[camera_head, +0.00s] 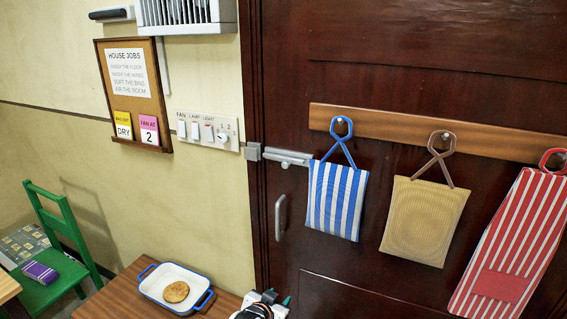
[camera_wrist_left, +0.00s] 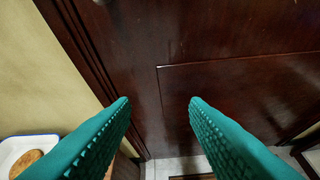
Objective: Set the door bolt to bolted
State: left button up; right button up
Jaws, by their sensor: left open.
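The silver door bolt (camera_head: 287,158) is mounted on the dark red wooden door, level with the wall switches. Its left end reaches to the small grey keeper (camera_head: 253,152) on the door frame; I cannot tell whether the rod sits inside. The bolt is out of the left wrist view. My left gripper (camera_head: 279,297) is low at the bottom of the head view, below the bolt and apart from it. In the left wrist view its two teal fingers (camera_wrist_left: 158,104) are wide apart with nothing between them, facing the lower door. My right gripper is out of view.
A blue-striped bag (camera_head: 337,200) hangs on the rack (camera_head: 420,131) close to the bolt's right end. A tan bag (camera_head: 424,222) and a red-striped one (camera_head: 510,243) hang further right. A door handle (camera_head: 280,217) is below the bolt. A tray (camera_head: 153,290) with bread stands on the table at left.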

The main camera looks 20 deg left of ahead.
pick_arm(q)
jog(key=w+a+r+t, duration=0.1)
jog(key=w+r+t, duration=0.1)
jog(key=r, duration=0.8)
jog(key=w+a+r+t, duration=0.1)
jog(key=r, duration=0.8)
jog(key=t+p, duration=0.2)
jog(key=t, duration=0.1)
send_near(284, 166)
jog(key=shift+y, duration=0.4)
jog(key=w+p, duration=0.1)
jog(key=w, duration=0.8)
jog(key=shift+d+p, duration=0.15)
jog(key=shift+p, duration=0.15)
grip_shut()
